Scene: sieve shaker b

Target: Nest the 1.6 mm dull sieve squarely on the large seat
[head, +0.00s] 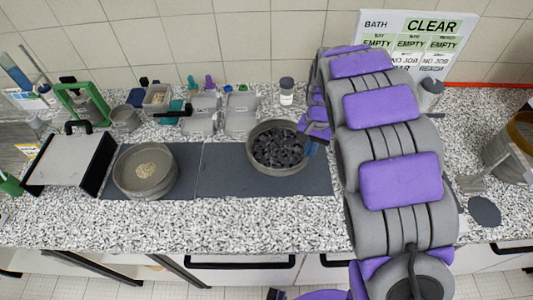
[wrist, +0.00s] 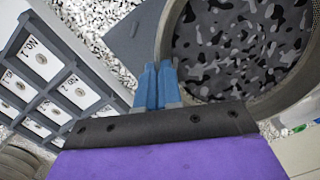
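A round grey sieve (head: 278,148) with a dark, mottled inside sits on the dark mat right of centre in the head view. It fills the upper right of the wrist view (wrist: 240,45). No size mark is readable on it. My gripper (head: 311,148) is at its right side. In the wrist view the two blue fingers (wrist: 158,70) are close together at the rim, and appear shut on the rim wall. I cannot tell which thing is the large seat.
The dark mat (head: 220,177) lies along the counter. Grey trays (head: 241,115) and small items stand behind. A white-topped device (head: 68,160) is at the left. A black disc (head: 485,211) and a brown-rimmed vessel (head: 520,135) are at the right. Numbered boxes (wrist: 45,65) show in the wrist view.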

